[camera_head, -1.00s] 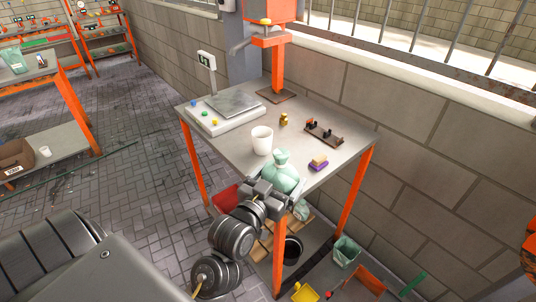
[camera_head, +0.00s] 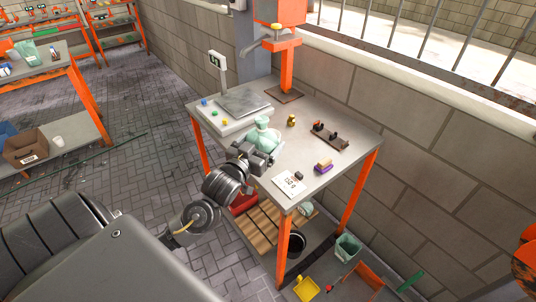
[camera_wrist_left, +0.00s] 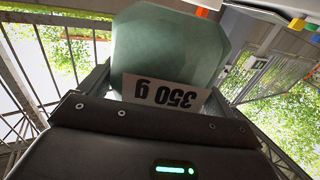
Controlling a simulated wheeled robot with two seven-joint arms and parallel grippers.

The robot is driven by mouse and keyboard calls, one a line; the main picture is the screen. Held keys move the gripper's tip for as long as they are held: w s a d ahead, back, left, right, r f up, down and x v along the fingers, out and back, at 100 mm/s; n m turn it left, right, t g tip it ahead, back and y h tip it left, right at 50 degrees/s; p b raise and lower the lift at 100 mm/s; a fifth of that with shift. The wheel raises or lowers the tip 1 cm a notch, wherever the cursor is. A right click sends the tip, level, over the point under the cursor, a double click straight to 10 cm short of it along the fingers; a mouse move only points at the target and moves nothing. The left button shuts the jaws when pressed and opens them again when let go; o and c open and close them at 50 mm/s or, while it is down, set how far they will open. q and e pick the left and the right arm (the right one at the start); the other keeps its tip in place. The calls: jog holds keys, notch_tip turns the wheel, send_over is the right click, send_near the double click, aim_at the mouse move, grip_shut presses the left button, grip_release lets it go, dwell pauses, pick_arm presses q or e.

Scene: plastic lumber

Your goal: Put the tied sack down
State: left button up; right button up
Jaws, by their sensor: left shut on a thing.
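The tied sack (camera_head: 262,136) is pale green with a knotted top. My left gripper (camera_head: 256,148) is shut on it, over the work table (camera_head: 335,173) and just in front of the scale. In the left wrist view the sack (camera_wrist_left: 165,45) fills the space between the fingers, with a white "350 g" label (camera_wrist_left: 165,94) appearing upside down at its lower part. The gripper hides the sack's underside, so I cannot tell whether it touches the table. My right gripper is not in view.
The scale (camera_head: 232,116) stands behind the sack. A white card (camera_head: 288,183) with a small dark block lies near the table's front edge. A purple-and-tan block (camera_head: 323,166), a brass weight (camera_head: 291,120) and a dark rack (camera_head: 331,136) sit to the right. Bare tabletop lies between them.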

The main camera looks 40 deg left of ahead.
pick_arm(q)
jog(key=shift+w+a+f+p, duration=0.25)
jog(key=shift+w+f, duration=0.5)
jog(key=shift+f, duration=0.75)
jog(key=shift+w+a+f+p, duration=0.1)
jog(key=shift+w+a+f, duration=0.25)
jog(key=shift+w+f, duration=0.8)
jog(key=shift+w+a+f+p, duration=0.2)
jog(key=shift+w+a+f, duration=0.15)
jog(key=shift+f, duration=1.45)
jog(key=shift+f, duration=0.2)
jog(key=o, duration=0.9)
jog(key=shift+r, duration=0.1)
